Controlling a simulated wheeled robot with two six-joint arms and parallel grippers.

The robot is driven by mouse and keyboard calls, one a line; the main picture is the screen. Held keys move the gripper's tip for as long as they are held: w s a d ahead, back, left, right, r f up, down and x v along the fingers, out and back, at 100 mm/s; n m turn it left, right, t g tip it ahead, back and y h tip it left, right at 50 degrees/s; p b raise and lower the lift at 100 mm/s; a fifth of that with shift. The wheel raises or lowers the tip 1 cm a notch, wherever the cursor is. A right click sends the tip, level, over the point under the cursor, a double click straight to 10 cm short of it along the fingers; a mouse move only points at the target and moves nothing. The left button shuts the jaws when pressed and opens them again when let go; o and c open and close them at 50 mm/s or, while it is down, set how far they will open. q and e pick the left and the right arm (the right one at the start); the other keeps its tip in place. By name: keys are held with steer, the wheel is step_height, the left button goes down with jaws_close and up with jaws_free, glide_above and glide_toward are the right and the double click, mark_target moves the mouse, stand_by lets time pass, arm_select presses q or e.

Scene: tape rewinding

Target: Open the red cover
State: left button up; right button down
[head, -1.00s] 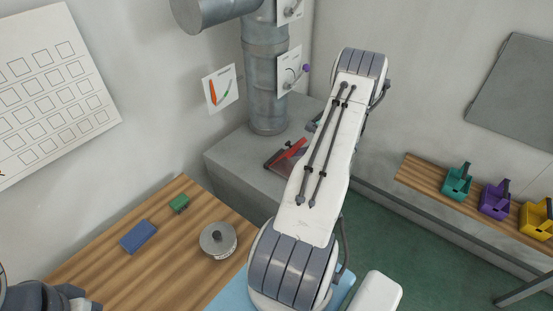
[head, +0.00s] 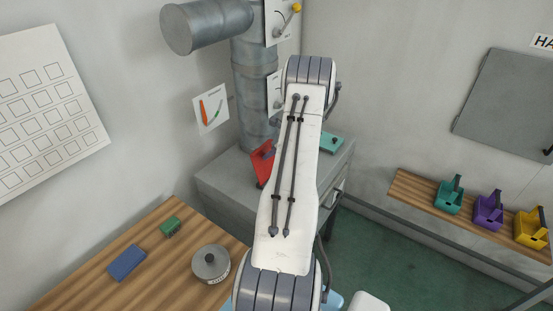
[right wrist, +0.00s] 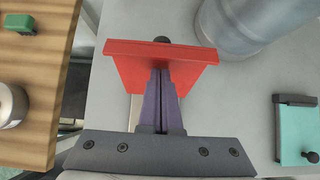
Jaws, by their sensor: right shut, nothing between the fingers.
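The red cover (head: 262,165) stands steeply raised on the grey cabinet top, partly hidden behind my right arm in the head view. In the right wrist view the red cover (right wrist: 130,68) fills the upper middle, with a dark round knob behind its upper edge. My right gripper (right wrist: 161,76) is shut with its fingers together and nothing between them. Its fingertips lie over the middle of the red cover; whether they touch it I cannot tell. My left gripper is not in view.
A teal cover (head: 331,143) lies flat at the right of the cabinet top (head: 222,180). A grey pipe (head: 255,85) rises behind. The wooden table (head: 165,260) holds a round metal weight (head: 211,263), a blue block (head: 127,262) and a green block (head: 170,226).

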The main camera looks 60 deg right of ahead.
steer(key=shift+w, duration=0.55)
steer(key=r+p, duration=0.2)
steer(key=r, duration=0.1)
steer(key=r+p, duration=0.2)
steer(key=r, duration=0.1)
steer(key=w+r+p, duration=0.1)
steer(key=r+p, duration=0.2)
steer(key=shift+a+r, duration=0.1)
steer(key=shift+r, duration=0.3)
steer(key=shift+w+r, duration=0.1)
steer(key=shift+r, duration=0.1)
